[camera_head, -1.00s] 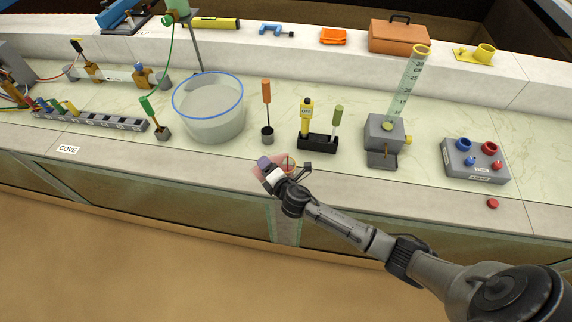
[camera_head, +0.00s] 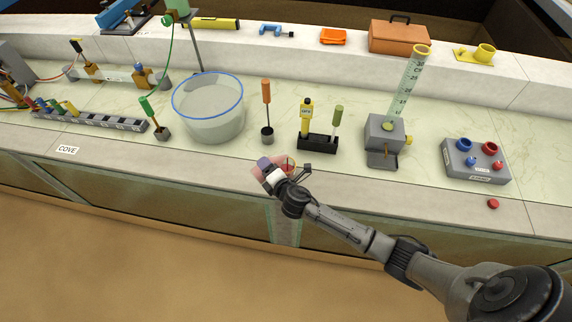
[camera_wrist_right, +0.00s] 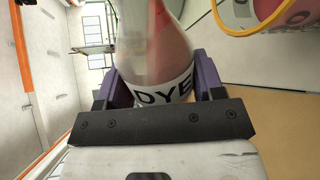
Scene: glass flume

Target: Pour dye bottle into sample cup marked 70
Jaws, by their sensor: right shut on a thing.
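My right gripper (camera_head: 268,166) is shut on the dye bottle (camera_head: 257,173) over the counter's front edge. In the right wrist view the clear bottle (camera_wrist_right: 157,45), with pinkish-red dye inside and a DYE label, sits between the purple fingers. The room appears sideways there, so the bottle is strongly tilted. Its mouth is out of frame. A round, orange-rimmed vessel (camera_wrist_right: 266,30) shows at the upper right of that view, apart from the bottle. I see no number on it and cannot tell whether it is the cup marked 70. My left gripper is not in view.
A blue-rimmed basin (camera_head: 208,125), an orange-handled tool (camera_head: 266,92) and a black holder (camera_head: 317,142) stand behind the gripper. A grey block with a graduated tube (camera_head: 408,85) and a grey control box (camera_head: 476,168) stand to the right.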

